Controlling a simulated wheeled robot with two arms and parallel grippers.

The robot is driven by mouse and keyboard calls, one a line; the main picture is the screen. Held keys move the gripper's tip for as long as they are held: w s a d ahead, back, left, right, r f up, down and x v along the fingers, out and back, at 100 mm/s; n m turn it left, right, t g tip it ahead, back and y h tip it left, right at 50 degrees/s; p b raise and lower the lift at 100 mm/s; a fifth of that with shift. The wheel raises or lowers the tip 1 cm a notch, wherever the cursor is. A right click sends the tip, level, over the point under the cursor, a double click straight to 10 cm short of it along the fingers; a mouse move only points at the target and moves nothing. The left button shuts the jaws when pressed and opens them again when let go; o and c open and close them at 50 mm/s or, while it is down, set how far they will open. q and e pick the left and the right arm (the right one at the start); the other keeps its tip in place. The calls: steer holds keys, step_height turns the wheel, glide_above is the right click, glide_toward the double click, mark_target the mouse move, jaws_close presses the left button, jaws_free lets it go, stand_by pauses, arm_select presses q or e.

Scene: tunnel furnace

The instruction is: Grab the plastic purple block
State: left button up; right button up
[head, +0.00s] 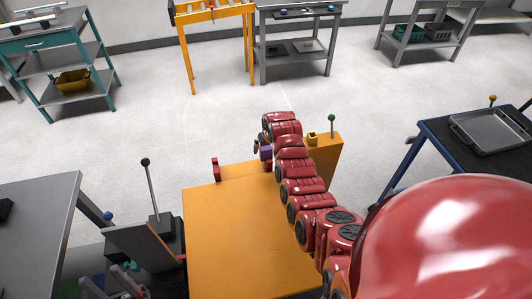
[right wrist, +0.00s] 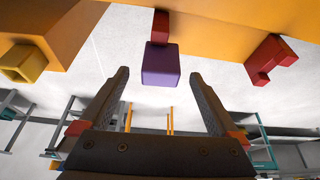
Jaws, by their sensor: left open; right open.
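The plastic purple block (head: 265,153) sits at the far edge of the orange machine (head: 235,230), partly covered by my right arm in the head view. In the right wrist view the purple block (right wrist: 161,64) hangs off a red piece (right wrist: 160,24) on the orange body. My right gripper (right wrist: 160,76) is open and empty, its two fingers apart on either side of the block's line. The block appears just beyond the fingertips, apart from both. In the head view my right gripper (head: 257,144) is small and partly hidden. My left gripper (head: 122,283) is open at the lower left.
A yellow hollow block (right wrist: 22,62) and a red block (right wrist: 270,60) stick out either side of the purple one. A lever (head: 152,185) stands left of the machine. A blue table with a metal tray (head: 490,130) is at right.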

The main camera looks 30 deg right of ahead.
mark_target(267, 149)
steer(key=shift+s+x, duration=0.2)
steer(key=shift+x, duration=1.4)
steer(key=shift+w+f, duration=0.2)
steer(key=shift+f, duration=0.05)
steer(key=shift+w+f, duration=0.1)
steer(key=shift+f, duration=0.45)
steer(key=c, duration=1.5)
steer(key=shift+r, duration=0.15)
